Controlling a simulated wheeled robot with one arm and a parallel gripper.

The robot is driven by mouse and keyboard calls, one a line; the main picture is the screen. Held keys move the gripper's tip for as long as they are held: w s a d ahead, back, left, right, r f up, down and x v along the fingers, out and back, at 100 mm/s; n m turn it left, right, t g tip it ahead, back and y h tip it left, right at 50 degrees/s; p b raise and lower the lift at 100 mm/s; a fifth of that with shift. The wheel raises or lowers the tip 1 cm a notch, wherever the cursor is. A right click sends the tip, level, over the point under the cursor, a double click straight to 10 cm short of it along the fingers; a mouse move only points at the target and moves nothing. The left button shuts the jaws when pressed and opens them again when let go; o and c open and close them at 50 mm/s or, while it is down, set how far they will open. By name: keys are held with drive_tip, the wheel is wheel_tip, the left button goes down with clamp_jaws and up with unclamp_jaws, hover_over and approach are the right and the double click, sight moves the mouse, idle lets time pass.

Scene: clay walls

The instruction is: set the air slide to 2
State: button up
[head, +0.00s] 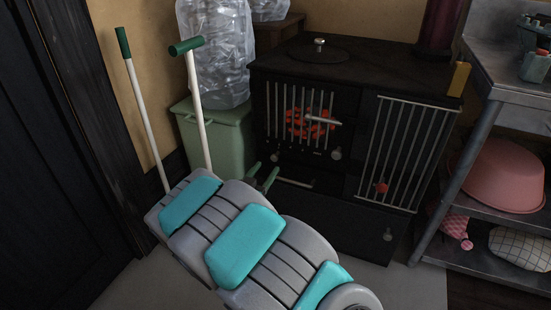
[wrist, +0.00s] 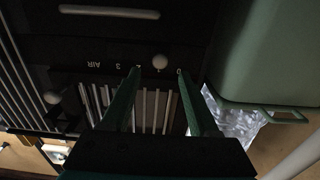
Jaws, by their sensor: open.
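The air slide is on the front of a black stove (head: 340,75). In the wrist view, which shows it upside down, its pale round knob (wrist: 160,62) stands between the marks 2 and 0, where a 1 would be. The 3 and the word AIR are farther left. My gripper (wrist: 159,72) is open, its two green fingers pointing at the stove front, one on each side of the knob in the picture. The left finger partly covers the 2. I cannot tell whether they touch the knob. In the head view my gripper (head: 264,174) is low before the stove's left part.
A green bin (head: 220,140) with a clear plastic bag (head: 215,60) stands close left of the stove. A metal shelf with a pink basin (head: 498,175) stands farther right.

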sight(273, 159)
drive_tip(key=shift+b+x, duration=0.3)
drive_tip(key=shift+x, duration=3.25)
drive_tip(key=shift+c, duration=0.4)
clamp_jaws()
